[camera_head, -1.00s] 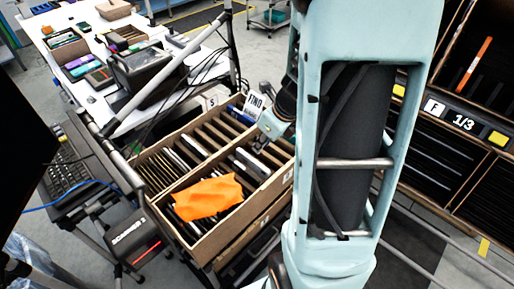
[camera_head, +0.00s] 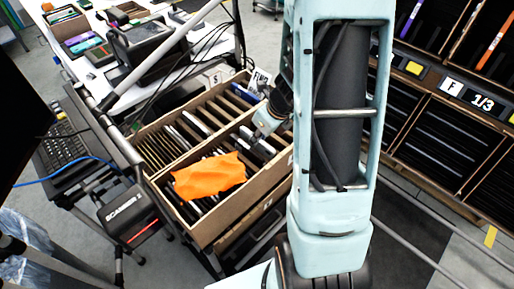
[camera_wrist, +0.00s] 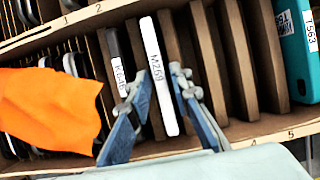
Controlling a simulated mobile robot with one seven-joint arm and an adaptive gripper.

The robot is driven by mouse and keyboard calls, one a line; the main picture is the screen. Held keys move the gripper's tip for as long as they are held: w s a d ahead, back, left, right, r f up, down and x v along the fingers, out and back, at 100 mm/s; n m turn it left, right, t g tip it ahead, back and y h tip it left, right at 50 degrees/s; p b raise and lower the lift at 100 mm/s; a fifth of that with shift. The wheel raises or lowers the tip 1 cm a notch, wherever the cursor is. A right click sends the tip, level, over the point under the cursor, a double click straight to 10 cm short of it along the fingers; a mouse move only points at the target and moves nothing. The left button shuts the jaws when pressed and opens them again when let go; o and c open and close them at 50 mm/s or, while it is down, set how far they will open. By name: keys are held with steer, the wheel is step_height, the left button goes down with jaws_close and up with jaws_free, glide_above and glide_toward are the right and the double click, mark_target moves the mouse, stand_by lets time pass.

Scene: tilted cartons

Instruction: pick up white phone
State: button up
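The white phone (camera_wrist: 160,82) stands on edge in a slot of the carton, its narrow side up with a printed label, in the wrist view. My gripper (camera_wrist: 163,78) is open, with one finger on each side of the white phone. The left finger lies between it and a dark phone (camera_wrist: 119,65) with a white label; I cannot tell whether either finger touches. In the head view my gripper (camera_head: 265,122) is low over the carton (camera_head: 222,222), and the white phone cannot be told apart there.
An orange cloth (camera_head: 208,175) lies over phones to the left, also in the wrist view (camera_wrist: 50,108). Brown dividers (camera_wrist: 208,62) stand close on the right, then a teal phone (camera_wrist: 296,45). A shelf rack (camera_head: 440,130) stands at the right.

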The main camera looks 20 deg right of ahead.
steer(key=shift+w+f, duration=0.1)
steer(key=shift+f, duration=0.05)
jaws_close()
